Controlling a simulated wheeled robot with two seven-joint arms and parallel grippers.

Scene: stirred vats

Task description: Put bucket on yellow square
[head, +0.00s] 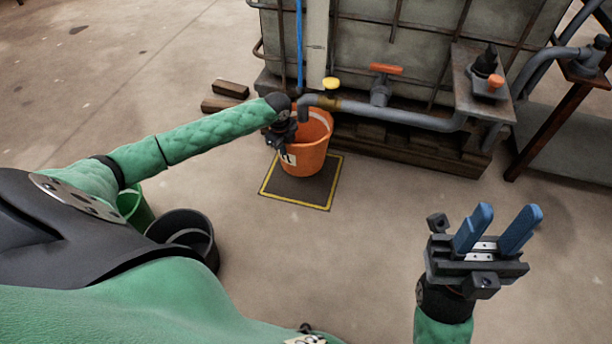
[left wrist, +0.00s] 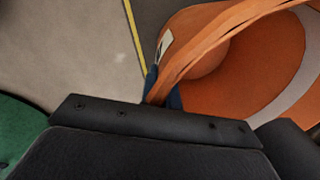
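An orange bucket (head: 303,152) with a white label stands upright under the pipe outlet, over the back part of the yellow-outlined dark square (head: 309,192). I cannot tell whether its base touches the floor. My left gripper (head: 285,146) is at the bucket's left rim. In the left wrist view, the bucket (left wrist: 225,85) fills the right side, and the blue fingertips (left wrist: 164,92) sit on both sides of its rim strip, close against it. A yellow line of the square (left wrist: 132,30) shows beside it. My right gripper (head: 497,229) is open and empty, raised at the right.
A black bucket (head: 186,232) and a green bucket (head: 135,208) stand near my body.

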